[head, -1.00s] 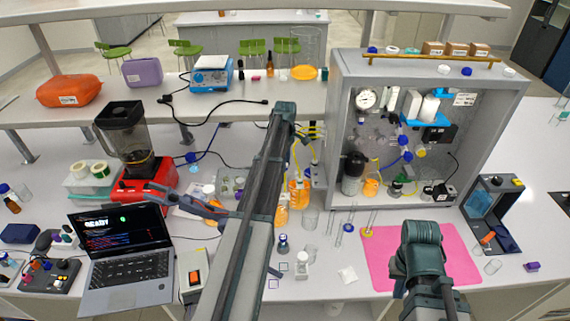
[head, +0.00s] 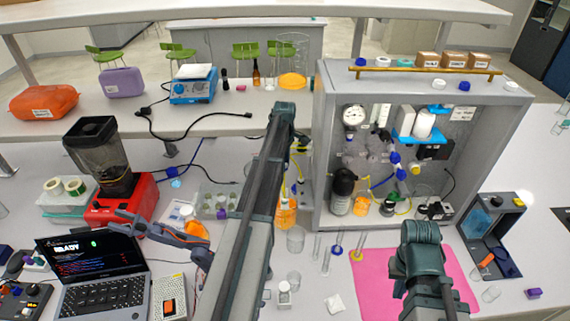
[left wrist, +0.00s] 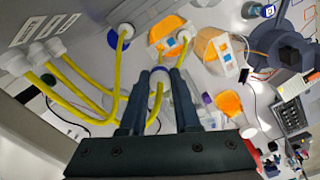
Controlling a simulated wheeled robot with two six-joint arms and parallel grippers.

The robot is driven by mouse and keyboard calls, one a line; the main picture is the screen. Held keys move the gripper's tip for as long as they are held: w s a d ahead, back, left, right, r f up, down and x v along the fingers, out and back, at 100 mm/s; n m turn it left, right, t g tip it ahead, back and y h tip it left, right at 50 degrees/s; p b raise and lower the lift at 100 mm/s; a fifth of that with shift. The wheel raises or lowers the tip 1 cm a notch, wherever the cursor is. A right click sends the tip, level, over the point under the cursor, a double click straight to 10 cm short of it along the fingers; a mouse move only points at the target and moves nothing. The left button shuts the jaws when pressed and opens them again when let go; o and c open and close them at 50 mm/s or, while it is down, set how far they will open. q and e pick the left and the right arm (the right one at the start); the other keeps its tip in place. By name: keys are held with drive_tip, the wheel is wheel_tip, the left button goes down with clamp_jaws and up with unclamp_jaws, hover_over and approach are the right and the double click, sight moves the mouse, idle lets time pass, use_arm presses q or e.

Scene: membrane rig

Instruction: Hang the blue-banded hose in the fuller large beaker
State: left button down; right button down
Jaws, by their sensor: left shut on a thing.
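My left gripper (left wrist: 157,85) is shut on a yellow hose with a blue-violet band (left wrist: 158,74), seen in the left wrist view. Other yellow hoses (left wrist: 72,108) run beside it from white fittings at the left. Two large vessels with orange liquid stand beyond the fingers, one near the top middle (left wrist: 166,30) and one to its right (left wrist: 212,48). I cannot tell which is fuller.
The grey rig cabinet (head: 321,150) stands right of my left arm. Empty glassware (head: 295,240) is in front of it. A pink mat (head: 375,283), blender (head: 97,150) and laptop (head: 100,285) are on the bench. A shelf (head: 60,123) runs behind.

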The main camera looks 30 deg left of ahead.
sight(285, 191)
idle(0.3)
use_arm(q)
wheel_tip(285, 191, down, 3)
drive_tip(key=b, duration=0.3)
drive_tip(key=shift+f, duration=0.15)
drive_tip(key=shift+f+b, duration=4.45)
drive_tip(key=shift+b, duration=0.2)
drive_tip(key=shift+f, duration=0.15)
drive_tip(key=c, duration=0.6)
unclamp_jaws()
